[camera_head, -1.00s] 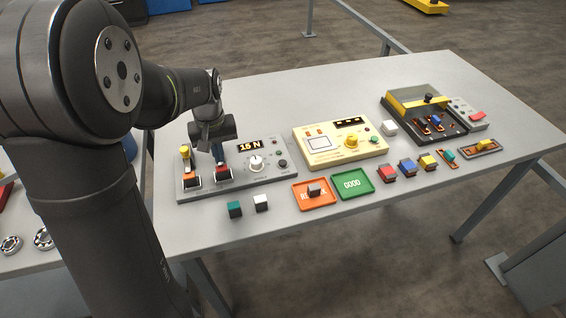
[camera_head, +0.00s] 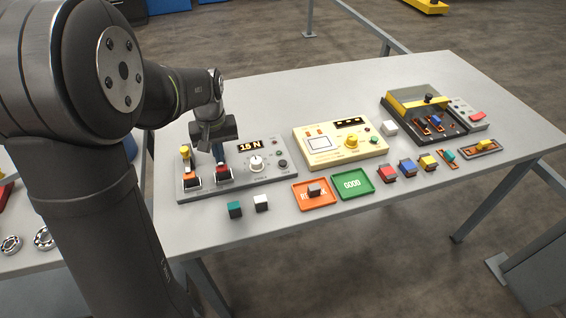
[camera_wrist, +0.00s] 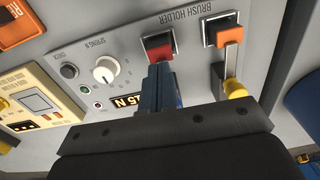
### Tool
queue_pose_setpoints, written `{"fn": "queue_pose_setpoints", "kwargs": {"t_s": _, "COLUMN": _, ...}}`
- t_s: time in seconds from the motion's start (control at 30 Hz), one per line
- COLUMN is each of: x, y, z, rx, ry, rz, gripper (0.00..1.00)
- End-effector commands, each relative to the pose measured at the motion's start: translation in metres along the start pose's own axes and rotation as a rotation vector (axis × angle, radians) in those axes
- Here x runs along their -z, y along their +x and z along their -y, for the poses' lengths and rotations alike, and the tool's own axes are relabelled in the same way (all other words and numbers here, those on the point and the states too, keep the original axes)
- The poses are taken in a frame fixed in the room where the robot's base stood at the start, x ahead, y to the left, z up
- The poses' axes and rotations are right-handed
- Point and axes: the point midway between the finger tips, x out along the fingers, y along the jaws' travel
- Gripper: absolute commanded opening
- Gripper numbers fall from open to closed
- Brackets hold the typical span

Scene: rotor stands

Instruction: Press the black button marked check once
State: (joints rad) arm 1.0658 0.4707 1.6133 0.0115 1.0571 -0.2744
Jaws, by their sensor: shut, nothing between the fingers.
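The black check button (camera_head: 282,163) is a small round button at the right end of the grey brush holder panel (camera_head: 240,183). In the wrist view the dark round button (camera_wrist: 69,71) is left of the white knob (camera_wrist: 104,70). My gripper (camera_head: 220,160) is shut and empty. It points down over the panel, at the red-topped brush holder (camera_head: 223,173), left of the button and apart from it. In the wrist view the shut fingers (camera_wrist: 158,82) reach close to the red block (camera_wrist: 158,47); whether they touch it is unclear.
The yellow-handled holder (camera_head: 185,152) stands at the panel's left. The display (camera_head: 250,146) reads 15 N. A cream tester (camera_head: 320,158), an orange tray (camera_head: 300,203), a green tray (camera_head: 366,190) and several small blocks lie to the right. Teal and white cubes sit in front.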

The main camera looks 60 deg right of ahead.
Motion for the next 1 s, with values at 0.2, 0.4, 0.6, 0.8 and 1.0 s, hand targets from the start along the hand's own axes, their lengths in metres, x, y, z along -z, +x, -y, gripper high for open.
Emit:
{"fn": "queue_pose_setpoints", "kwargs": {"t_s": 0.2, "x": -0.003, "y": 0.001, "z": -0.025, "rx": 0.114, "ry": 0.255, "rz": -0.005, "gripper": 0.00}}
{"fn": "queue_pose_setpoints", "kwargs": {"t_s": 0.4, "x": -0.004, "y": -0.004, "z": -0.066, "rx": 0.327, "ry": 0.686, "rz": -0.016, "gripper": 0.00}}
{"fn": "queue_pose_setpoints", "kwargs": {"t_s": 0.6, "x": -0.004, "y": -0.018, "z": -0.116, "rx": 0.566, "ry": 1.100, "rz": -0.023, "gripper": 0.00}}
{"fn": "queue_pose_setpoints", "kwargs": {"t_s": 0.8, "x": -0.007, "y": -0.035, "z": -0.159, "rx": 0.768, "ry": 1.390, "rz": -0.027, "gripper": 0.00}}
{"fn": "queue_pose_setpoints", "kwargs": {"t_s": 1.0, "x": -0.009, "y": -0.044, "z": -0.180, "rx": 0.869, "ry": 1.512, "rz": -0.026, "gripper": 0.00}}
